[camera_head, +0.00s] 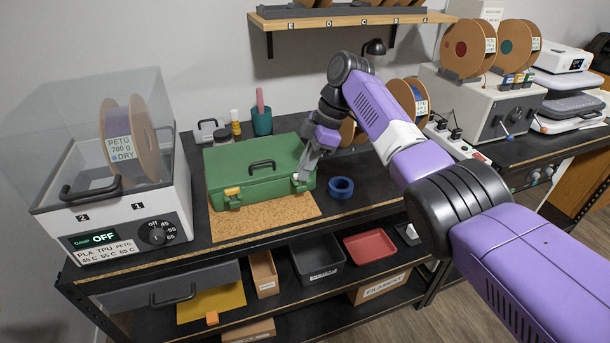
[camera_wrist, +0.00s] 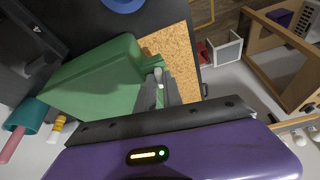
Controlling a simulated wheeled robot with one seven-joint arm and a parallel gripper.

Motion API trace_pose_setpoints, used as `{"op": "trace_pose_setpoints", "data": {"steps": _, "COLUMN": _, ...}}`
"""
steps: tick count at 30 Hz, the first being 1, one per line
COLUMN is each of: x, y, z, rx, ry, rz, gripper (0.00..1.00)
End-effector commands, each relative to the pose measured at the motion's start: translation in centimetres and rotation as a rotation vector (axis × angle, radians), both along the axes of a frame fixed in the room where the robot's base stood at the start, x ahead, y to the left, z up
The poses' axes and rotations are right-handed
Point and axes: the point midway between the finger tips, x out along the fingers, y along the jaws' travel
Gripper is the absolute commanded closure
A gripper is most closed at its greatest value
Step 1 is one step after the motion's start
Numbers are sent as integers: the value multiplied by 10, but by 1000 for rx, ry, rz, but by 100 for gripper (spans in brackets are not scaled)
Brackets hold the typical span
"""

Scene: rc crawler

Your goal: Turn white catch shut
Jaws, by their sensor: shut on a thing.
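A green case (camera_head: 255,168) with a dark handle lies closed on the bench, its front edge over a cork mat (camera_head: 265,216). A yellow catch (camera_head: 232,192) is at the left of its front. The white catch (camera_head: 297,177) is at the right of its front, mostly covered by my gripper (camera_head: 302,177). My gripper reaches down from the right and is shut on the white catch. In the wrist view, the green case (camera_wrist: 95,82) is beside my gripper's fingers (camera_wrist: 160,78); the catch's exact angle is hard to tell there.
A blue tape roll (camera_head: 341,187) lies close to the right of the case. A filament dryer (camera_head: 125,195) with a clear lid stands at the left. A teal cup (camera_head: 262,121) and a glue stick (camera_head: 235,122) are behind the case. A shelf (camera_head: 350,18) hangs above.

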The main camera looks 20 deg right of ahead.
Motion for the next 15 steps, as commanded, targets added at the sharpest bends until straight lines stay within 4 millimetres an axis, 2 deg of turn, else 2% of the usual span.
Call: {"op": "trace_pose_setpoints", "data": {"steps": 15, "x": 2, "y": 0, "z": 0, "rx": 0, "ry": -2, "rz": 159, "gripper": 100}}
